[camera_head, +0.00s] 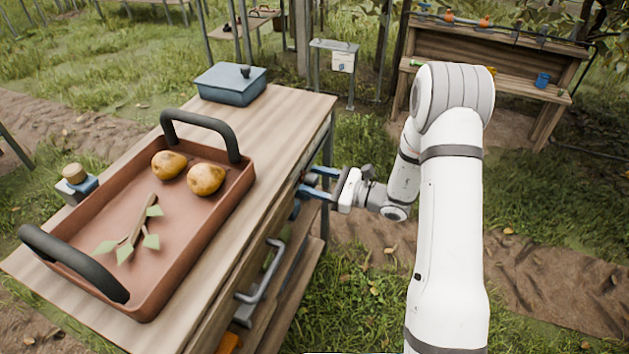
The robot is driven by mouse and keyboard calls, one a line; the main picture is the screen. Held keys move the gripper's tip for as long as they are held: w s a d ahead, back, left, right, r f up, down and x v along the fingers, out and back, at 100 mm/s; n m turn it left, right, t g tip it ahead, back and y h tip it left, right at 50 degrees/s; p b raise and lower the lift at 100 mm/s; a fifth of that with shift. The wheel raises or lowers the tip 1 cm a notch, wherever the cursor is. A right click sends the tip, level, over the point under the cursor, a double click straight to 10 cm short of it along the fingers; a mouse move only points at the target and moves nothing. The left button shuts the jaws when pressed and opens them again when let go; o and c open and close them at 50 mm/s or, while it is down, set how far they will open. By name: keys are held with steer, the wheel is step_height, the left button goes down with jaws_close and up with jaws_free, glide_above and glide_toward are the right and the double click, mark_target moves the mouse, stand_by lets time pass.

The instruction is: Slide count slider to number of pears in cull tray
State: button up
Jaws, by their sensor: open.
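A reddish-brown tray (185,238) with black handles stands on the wooden table. It holds two yellow-brown pears, one on the left (168,165) and one on the right (206,178), and a leafy twig (138,230). No label shows whether it is the cull tray. My gripper (310,183) is open at the table's right side, below the top, with its blue fingers pointing left. A small blue part (296,209) shows just below the fingers, against the table's side. I cannot tell whether it is the count slider; no scale or numbers are readable.
A blue lidded box (231,84) stands at the table's far end. A grey drawer handle (263,275) sticks out from the table's side. A wooden bench (490,75) stands at the back right.

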steer(key=shift+w+a, duration=0.15)
steer(key=shift+a, duration=0.35)
steer(key=shift+c, duration=0.2)
jaws_close()
